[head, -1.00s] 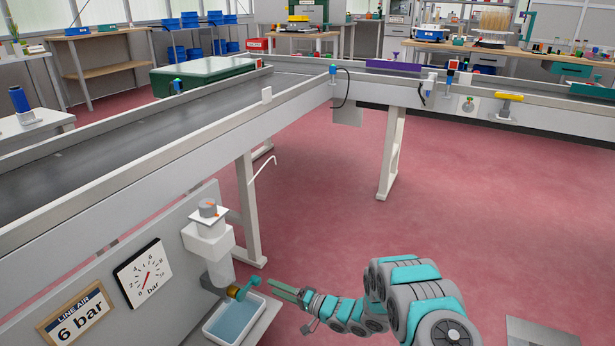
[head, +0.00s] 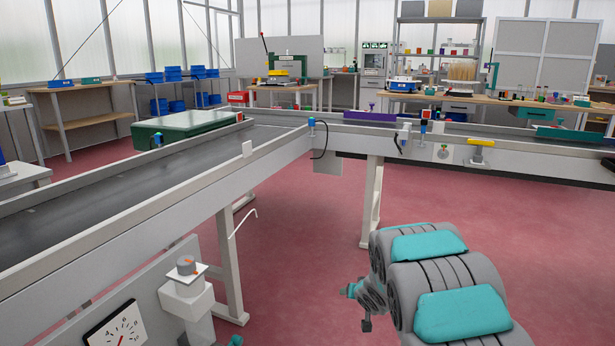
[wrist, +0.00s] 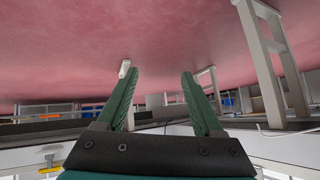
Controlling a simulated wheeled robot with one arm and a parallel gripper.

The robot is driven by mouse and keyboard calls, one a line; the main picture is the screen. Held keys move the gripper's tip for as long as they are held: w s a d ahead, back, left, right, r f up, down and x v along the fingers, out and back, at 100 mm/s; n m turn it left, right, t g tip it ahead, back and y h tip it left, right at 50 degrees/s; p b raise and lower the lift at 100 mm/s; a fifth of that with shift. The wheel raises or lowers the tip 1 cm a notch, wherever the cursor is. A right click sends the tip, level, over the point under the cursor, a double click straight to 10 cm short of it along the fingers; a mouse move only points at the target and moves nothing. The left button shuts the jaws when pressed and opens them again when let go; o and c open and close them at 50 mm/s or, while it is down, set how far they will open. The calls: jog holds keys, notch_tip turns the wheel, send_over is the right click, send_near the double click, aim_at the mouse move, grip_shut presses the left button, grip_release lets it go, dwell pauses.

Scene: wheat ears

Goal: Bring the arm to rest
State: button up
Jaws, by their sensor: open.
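My gripper (wrist: 158,100) shows in the wrist view with its two green fingers spread apart and nothing between them. The wrist picture looks upside down, with the red floor at the top. In the head view my arm is folded at the lower right, over open floor. There its fingers are hidden behind or folded into the arm, so only part of the wrist shows. The gripper is well clear of the filter unit (head: 188,290) and the pressure gauge (head: 118,328) at the lower left.
A conveyor (head: 120,185) runs along the left and joins another across the back. A green case (head: 187,130) sits by the left one. A white hooked rod (head: 245,222) juts from the frame. The red floor (head: 300,270) in the middle is clear.

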jog(key=s+d+r+m+g+h, duration=0.15)
jog(key=s+d+r, duration=0.3)
jog(key=s, duration=0.65)
jog(key=s+d+r+n+g+h, duration=0.1)
jog(key=s+d+r+g+h, duration=0.4)
jog(key=s, duration=0.6)
jog(key=s+a+r+g+y, duration=0.1)
jog(key=s+a, duration=0.1)
jog(key=s, duration=0.8)
jog(key=s+a+r+n+g+y, duration=0.1)
jog(key=s+a+r+g+y, duration=0.1)
jog(key=s, duration=0.9)
jog(key=s+a+r+n+g+y, duration=0.1)
jog(key=s+a, duration=0.3)
jog(key=s, duration=0.7)
jog(key=shift+s+r+g+y, duration=0.2)
jog(key=shift+g+y, duration=0.15)
jog(key=shift+y, duration=0.2)
jog(key=shift+a, duration=0.1)
